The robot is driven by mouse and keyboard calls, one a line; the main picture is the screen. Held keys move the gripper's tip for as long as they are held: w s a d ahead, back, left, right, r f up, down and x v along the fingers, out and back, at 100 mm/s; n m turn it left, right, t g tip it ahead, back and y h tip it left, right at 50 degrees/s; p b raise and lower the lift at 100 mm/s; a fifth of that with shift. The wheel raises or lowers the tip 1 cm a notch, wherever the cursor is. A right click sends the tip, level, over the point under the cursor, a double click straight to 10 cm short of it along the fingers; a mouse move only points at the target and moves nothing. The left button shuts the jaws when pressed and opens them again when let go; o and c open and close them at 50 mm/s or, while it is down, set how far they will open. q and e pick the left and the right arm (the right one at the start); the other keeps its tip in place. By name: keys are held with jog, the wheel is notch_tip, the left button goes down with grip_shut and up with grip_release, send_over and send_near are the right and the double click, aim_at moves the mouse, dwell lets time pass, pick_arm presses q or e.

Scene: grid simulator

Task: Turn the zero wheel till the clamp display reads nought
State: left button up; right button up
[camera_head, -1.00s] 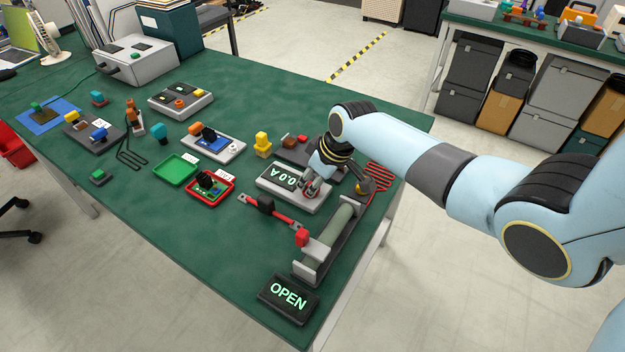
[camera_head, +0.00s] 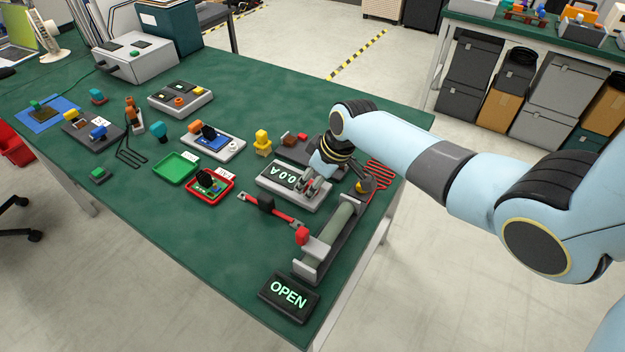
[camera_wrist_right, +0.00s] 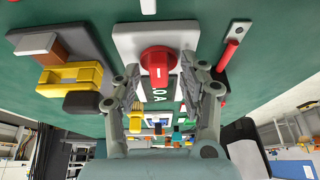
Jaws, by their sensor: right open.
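The clamp display (camera_head: 280,176) is a dark panel with pale green characters on a light grey unit (camera_head: 268,190). It appears to read 0.0 A, turned in the picture. The zero wheel (camera_wrist_right: 157,67) is a red round knob with a short white mark on its face, on the same unit in the right wrist view. My right gripper (camera_head: 313,188) is over the wheel end of the unit. Its fingers (camera_wrist_right: 160,76) are open on either side of the wheel, with gaps showing. In the head view the fingers mostly hide the wheel. My left gripper is out of view.
A long clamp fixture with a roller (camera_head: 328,240) and an OPEN sign (camera_head: 289,297) stand in front of the unit.

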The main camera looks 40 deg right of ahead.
jog(key=shift+r, duration=0.1)
jog(key=v, duration=1.1)
jog(key=shift+s+r, duration=0.25)
jog(key=shift+r, duration=0.1)
